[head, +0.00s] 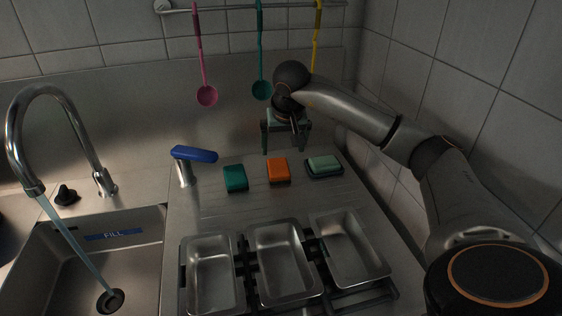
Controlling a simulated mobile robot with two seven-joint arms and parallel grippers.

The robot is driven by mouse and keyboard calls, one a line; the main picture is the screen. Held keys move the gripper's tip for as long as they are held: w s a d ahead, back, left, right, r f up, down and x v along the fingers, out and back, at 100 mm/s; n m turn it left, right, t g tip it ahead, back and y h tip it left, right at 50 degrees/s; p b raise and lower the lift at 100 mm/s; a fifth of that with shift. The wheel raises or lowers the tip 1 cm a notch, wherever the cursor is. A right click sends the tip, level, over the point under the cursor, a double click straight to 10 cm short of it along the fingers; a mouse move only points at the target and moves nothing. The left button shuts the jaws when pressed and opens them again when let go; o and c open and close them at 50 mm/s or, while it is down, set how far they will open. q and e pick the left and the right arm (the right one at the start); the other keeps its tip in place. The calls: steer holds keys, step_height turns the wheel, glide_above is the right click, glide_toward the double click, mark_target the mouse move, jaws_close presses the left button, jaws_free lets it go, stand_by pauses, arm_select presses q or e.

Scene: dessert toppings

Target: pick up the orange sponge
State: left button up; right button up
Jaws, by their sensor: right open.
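The orange sponge (278,170) lies on the metal drainboard, between a dark teal sponge (235,178) on its left and a pale green sponge (323,165) on a dark base on its right. My right gripper (284,152) hangs above and just behind the orange sponge, fingers pointing down. It is open and empty, and appears apart from the sponge. My left gripper is not in view.
Three metal trays (253,233) stand in a dark rack in front of the sponges. A blue-handled lever (194,154) stands to the left. Water runs from the faucet (41,91) into the sink (139,254). Pink, teal and yellow ladles hang from a rail (226,8).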

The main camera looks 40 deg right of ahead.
glide_above(279, 167)
steer(key=s+a, duration=0.1)
steer(key=s, duration=0.2)
step_height(279, 167, down, 6)
steer(key=shift+w+a+f, duration=0.1)
steer(key=shift+w+a, duration=0.05)
steer(key=shift+w+p+x, duration=0.15)
steer(key=shift+w+x, duration=0.1)
steer(key=shift+x, duration=1.15)
steer(key=shift+w+p+x, duration=0.15)
steer(key=shift+w+x, duration=0.15)
steer(key=shift+x, duration=1.1)
steer(key=shift+r, duration=0.2)
steer(key=c, duration=1.2)
